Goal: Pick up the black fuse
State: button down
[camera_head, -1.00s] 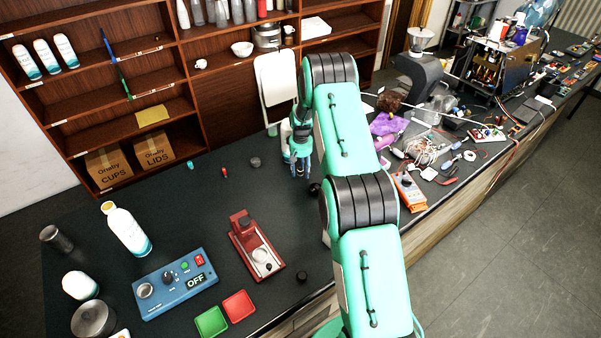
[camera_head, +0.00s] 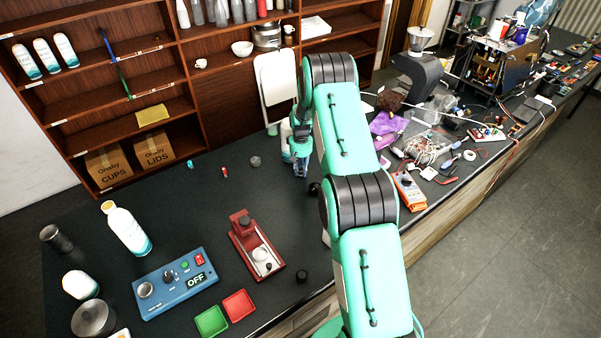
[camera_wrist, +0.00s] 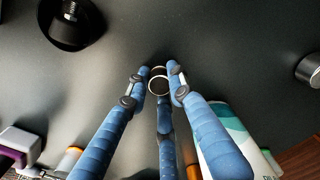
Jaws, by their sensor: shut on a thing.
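My gripper (camera_head: 300,170) is low over the dark worktop, beside a white and teal bottle (camera_head: 286,139). In the wrist view its blue fingers (camera_wrist: 159,84) are closed around a small dark cylinder with pale metal rims, the black fuse (camera_wrist: 158,71). The fingers touch it from both sides, with a third finger below it in the picture. In the head view the fuse is hidden by my gripper. I cannot tell whether it still touches the worktop.
A black round part (camera_head: 315,188) lies close to my gripper. A grey cylinder (camera_head: 255,161), a red fuse (camera_head: 225,172) and a teal one (camera_head: 190,164) stand to the left. A red device (camera_head: 243,228) is nearer the front. Cluttered tools and an orange meter (camera_head: 410,190) lie right.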

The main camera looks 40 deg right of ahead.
aim_at(301, 170)
jog(key=shift+r, duration=0.2)
jog(key=shift+r, duration=0.85)
jog(key=shift+s+a+r+b, duration=0.1)
jog(key=shift+s+r+b, duration=0.15)
jog(key=shift+r+b, duration=0.35)
jog(key=s+a, duration=0.2)
jog(key=s, duration=0.2)
jog(key=s+a+r+b, duration=0.1)
jog(key=s+a, duration=0.1)
jog(key=s, duration=0.3)
jog(key=s+a, duration=0.2)
jog(key=s, duration=0.3)
jog(key=shift+a+r, duration=0.2)
jog(key=shift+r, duration=0.15)
jog(key=shift+w, duration=0.1)
